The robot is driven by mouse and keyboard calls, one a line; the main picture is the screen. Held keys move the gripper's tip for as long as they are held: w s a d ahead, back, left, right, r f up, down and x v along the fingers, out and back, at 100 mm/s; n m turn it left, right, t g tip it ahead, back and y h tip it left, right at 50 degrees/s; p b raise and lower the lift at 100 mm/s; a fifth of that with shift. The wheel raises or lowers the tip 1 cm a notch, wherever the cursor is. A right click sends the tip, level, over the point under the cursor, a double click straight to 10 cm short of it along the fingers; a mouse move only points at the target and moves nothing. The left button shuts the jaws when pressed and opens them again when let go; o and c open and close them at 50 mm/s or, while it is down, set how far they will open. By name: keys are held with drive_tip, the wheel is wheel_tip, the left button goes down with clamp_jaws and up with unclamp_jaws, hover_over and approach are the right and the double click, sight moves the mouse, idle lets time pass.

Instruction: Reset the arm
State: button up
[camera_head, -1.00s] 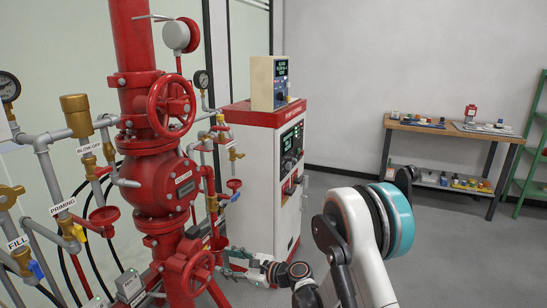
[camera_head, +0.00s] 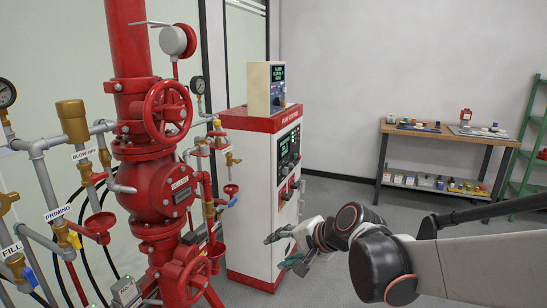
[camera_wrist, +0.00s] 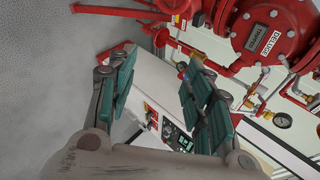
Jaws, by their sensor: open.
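My gripper (camera_head: 282,251) is open and empty in the head view, in front of the lower part of the red and white pump control cabinet (camera_head: 255,200). In the wrist view its teal-padded fingers (camera_wrist: 160,68) stand apart with nothing between them. The arm reaches in from the right side of the head view. The red deluge valve (camera_head: 155,185) stands to the left of the gripper, apart from it. In the wrist view the valve (camera_wrist: 270,35) shows at the upper right, beyond the fingers.
Red handwheels (camera_head: 167,110) and grey pipes labelled FILL, PRIMING and BLOW-OFF crowd the left. A wooden workbench (camera_head: 450,133) with small items stands at the back right, by a green shelf (camera_head: 530,150). Grey floor (camera_head: 330,190) is open between cabinet and bench.

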drive_tip(key=s+d+n+h, duration=0.7)
drive_tip(key=s+d, duration=1)
drive_tip(key=s, duration=0.5)
drive_tip(key=shift+d+n, duration=0.3)
drive_tip(key=shift+n, duration=0.4)
drive_tip(key=shift+r, duration=0.1)
